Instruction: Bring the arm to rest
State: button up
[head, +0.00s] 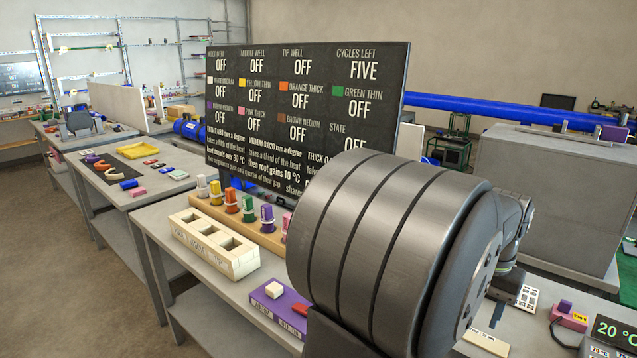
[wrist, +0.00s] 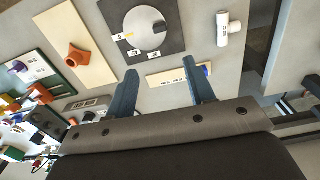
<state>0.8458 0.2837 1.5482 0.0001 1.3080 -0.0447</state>
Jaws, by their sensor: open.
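My gripper (wrist: 161,78) shows in the wrist view with its two dark blue fingers wide apart and nothing between them. It hangs above a grey table top, and the fingertips show near a pale labelled strip (wrist: 165,76). My arm's large dark grey rounded links fill the centre right of the head view. The gripper is not visible there. The display board (head: 310,100) behind the arm reads OFF for the wells, the colours and the state, and FIVE for cycles left.
A wooden block with square wells (head: 193,246), a rack of coloured pegs (head: 235,222) and a purple box (head: 268,304) stand left of my arm. The wrist view shows a dial plate (wrist: 118,38), an orange fitting (wrist: 82,57) and a white tee fitting (wrist: 222,32).

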notch_tip(320, 180, down, 17)
jog(key=shift+r, duration=0.15)
dwell(0.5)
